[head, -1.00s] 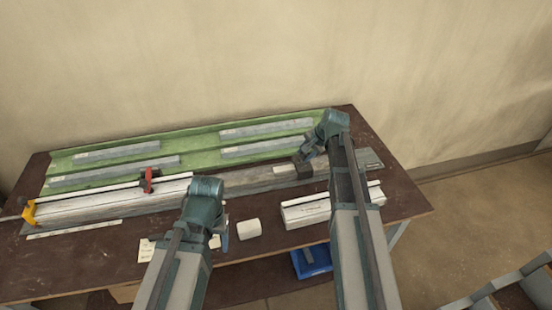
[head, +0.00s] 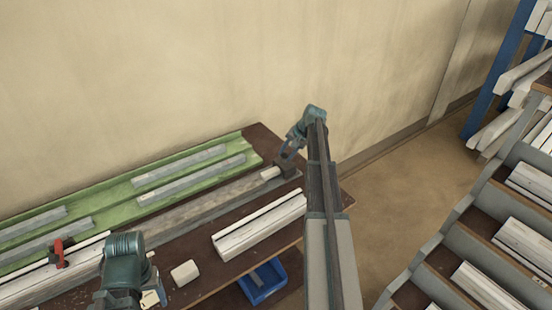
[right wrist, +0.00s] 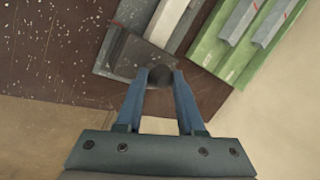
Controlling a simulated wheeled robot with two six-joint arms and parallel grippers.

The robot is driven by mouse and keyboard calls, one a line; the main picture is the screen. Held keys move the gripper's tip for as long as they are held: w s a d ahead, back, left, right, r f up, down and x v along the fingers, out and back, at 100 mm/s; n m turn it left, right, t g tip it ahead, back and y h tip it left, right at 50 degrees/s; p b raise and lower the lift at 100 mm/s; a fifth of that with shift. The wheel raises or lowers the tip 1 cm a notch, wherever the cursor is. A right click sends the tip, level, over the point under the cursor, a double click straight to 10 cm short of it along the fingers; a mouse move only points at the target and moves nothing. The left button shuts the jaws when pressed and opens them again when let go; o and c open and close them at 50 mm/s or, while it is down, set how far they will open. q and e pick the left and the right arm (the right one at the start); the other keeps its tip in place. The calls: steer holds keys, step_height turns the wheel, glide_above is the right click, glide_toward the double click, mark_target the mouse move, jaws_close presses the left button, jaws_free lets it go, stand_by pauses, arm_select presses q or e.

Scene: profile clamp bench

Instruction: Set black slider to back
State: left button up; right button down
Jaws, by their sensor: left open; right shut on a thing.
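The black slider (head: 287,167) sits at the right end of the long grey rail (head: 215,198) on the bench. A round dark knob (right wrist: 159,76) on it shows in the right wrist view. My right gripper (head: 289,151) is shut on this knob, with one finger on each side; the fingers hide part of it. A dark plate (right wrist: 137,52) lies just beyond the fingertips. A red clamp (head: 58,254) sits on the pale profile at the left. My left gripper (head: 150,284) hangs open and empty over the bench front, partly cut off by the frame edge.
A green tray (head: 100,200) with several grey bars lies at the back against the wall. A white channel profile (head: 258,224) and a small pale block (head: 185,272) lie at the front. A blue bin (head: 263,281) is below. Shelves (head: 470,240) stand at right.

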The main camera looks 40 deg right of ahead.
arm_select(q)
steer(key=shift+a, duration=0.1)
arm_select(e)
steer(key=shift+d, duration=0.55)
steer(key=c, duration=0.9)
jaws_free()
steer(key=shift+d, duration=0.1)
steer(key=o, duration=0.4)
arm_select(q)
steer(key=shift+r, duration=0.1)
